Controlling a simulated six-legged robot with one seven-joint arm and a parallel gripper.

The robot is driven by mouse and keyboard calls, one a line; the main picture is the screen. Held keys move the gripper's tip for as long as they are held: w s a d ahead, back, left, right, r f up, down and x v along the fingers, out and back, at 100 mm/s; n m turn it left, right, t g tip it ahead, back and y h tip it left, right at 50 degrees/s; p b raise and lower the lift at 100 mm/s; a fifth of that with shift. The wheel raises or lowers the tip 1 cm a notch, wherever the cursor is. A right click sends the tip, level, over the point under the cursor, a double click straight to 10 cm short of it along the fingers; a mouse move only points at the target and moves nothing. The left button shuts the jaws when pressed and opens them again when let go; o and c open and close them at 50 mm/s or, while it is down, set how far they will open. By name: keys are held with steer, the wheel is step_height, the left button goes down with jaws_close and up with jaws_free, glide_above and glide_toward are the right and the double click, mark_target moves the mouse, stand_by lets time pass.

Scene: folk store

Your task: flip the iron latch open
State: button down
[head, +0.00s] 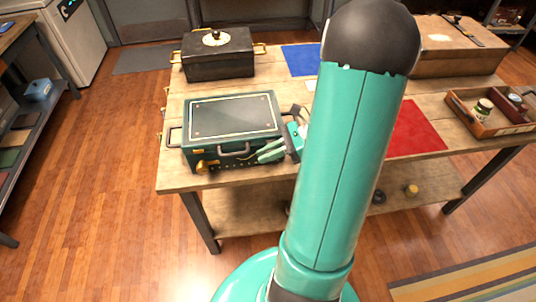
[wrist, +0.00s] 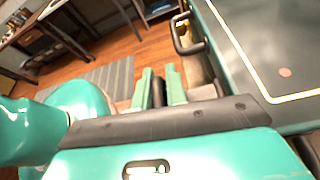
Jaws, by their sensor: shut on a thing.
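A teal box (head: 262,107) with a dark panelled lid stands near the table's front left edge, its lid down. A brass fitting (head: 202,167) sits low on its front face. My gripper (head: 268,154) is at the right part of that front face, with its green fingers pointing left along it. In the wrist view, the two fingers (wrist: 160,88) stand close together around something dark, apparently the iron latch, which is mostly hidden. The box's lid edge (wrist: 247,70) fills the right side there. A dark side handle (wrist: 187,35) shows beyond the fingertips.
A black chest (head: 218,58) stands behind the box. A blue mat (head: 301,59), a red mat (head: 415,128), a brown case (head: 455,55) and a wooden tray (head: 470,115) with small items lie farther right on the table (head: 172,180). Floor in front is clear.

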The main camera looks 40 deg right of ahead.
steer(key=shift+a, duration=0.1)
stand_by(0.3)
steer(key=c, duration=1.5)
jaws_free()
steer(key=v, duration=1.4)
steer(key=shift+w+a, duration=0.1)
steer(key=shift+w, duration=0.1)
